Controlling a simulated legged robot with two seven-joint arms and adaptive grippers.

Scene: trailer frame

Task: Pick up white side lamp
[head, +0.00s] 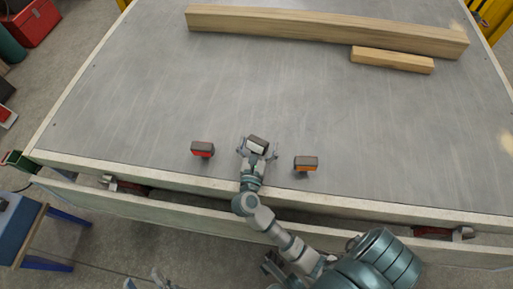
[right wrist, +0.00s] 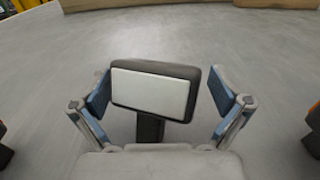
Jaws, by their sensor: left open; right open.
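The white side lamp (head: 257,145) stands on the grey trailer bed, between a red lamp and an orange lamp. In the right wrist view it is a dark block with a white face (right wrist: 150,90) on a short dark post, slightly tilted in the picture. My right gripper (head: 258,153) is open, with one finger on each side of the lamp. My left gripper (head: 152,283) is open and empty at the bottom edge of the head view, mostly cut off.
The red lamp (head: 203,148) stands to the left and the orange lamp (head: 306,163) to the right, both close by. Timber beams (head: 320,28) lie at the far end. The pale frame edge (head: 150,174) runs along the near side. The middle of the bed is clear.

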